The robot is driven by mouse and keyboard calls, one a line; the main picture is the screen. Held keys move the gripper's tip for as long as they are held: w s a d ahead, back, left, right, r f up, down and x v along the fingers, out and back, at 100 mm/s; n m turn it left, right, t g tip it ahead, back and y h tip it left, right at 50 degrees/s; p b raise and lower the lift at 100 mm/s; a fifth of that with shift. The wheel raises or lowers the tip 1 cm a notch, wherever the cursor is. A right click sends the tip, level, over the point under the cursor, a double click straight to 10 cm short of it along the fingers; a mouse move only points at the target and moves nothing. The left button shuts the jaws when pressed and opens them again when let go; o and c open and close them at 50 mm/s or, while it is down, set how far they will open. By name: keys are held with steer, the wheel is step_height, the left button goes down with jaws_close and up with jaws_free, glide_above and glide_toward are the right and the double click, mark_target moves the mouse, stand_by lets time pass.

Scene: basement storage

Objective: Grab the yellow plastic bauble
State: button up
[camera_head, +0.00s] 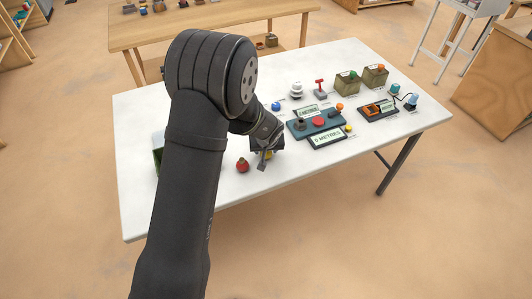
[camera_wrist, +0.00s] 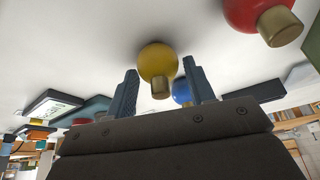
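The yellow plastic bauble (camera_wrist: 158,60) is round with a gold cap and rests on the white table. In the wrist view it sits between the tips of my gripper's two fingers (camera_wrist: 161,85), with a visible gap on each side. My gripper is open and does not visibly touch it. In the head view my gripper (camera_head: 265,159) is low over the table, and only a small bit of yellow shows (camera_head: 269,155); the rest is hidden.
A red bauble (camera_head: 242,165) stands close to my gripper; it also shows in the wrist view (camera_wrist: 258,12). A blue bauble (camera_head: 276,106) lies farther back. A teal tray (camera_head: 305,132) with signs and knobs is to the right.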

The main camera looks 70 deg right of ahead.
steer(key=c, duration=0.6)
steer(key=shift+r, duration=0.2)
